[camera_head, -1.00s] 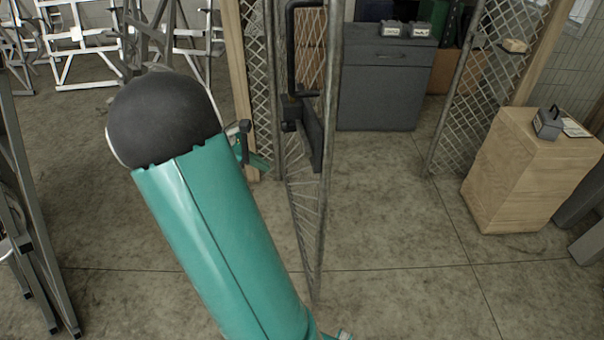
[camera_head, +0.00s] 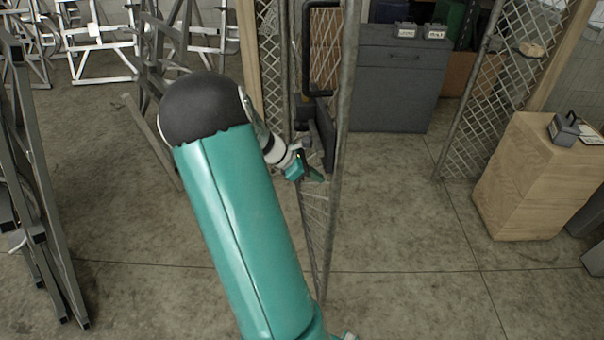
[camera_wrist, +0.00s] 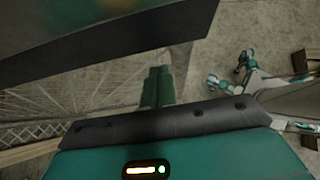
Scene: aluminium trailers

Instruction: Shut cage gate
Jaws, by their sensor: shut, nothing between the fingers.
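The cage gate (camera_head: 347,110) is a grey metal frame with wire mesh, seen nearly edge-on in the head view and standing open. A black handle (camera_head: 307,50) and a dark latch box (camera_head: 326,135) are on it. My gripper (camera_head: 318,176) is beside the gate, just below the latch box; I cannot tell whether it touches. In the wrist view the gripper's teal fingers (camera_wrist: 156,88) are together with nothing between them. Gate mesh (camera_wrist: 65,85) shows at the left there, and a dark panel (camera_wrist: 100,40) crosses the top. My arm hides part of the floor.
Fixed mesh (camera_head: 480,110) stands right of the doorway. A grey cabinet (camera_head: 395,85) is inside. A wooden box (camera_head: 525,185) with a small grey case (camera_head: 565,130) stands at the right. Metal frames (camera_head: 35,190) stand at the left. The floor (camera_head: 410,240) before the doorway is clear.

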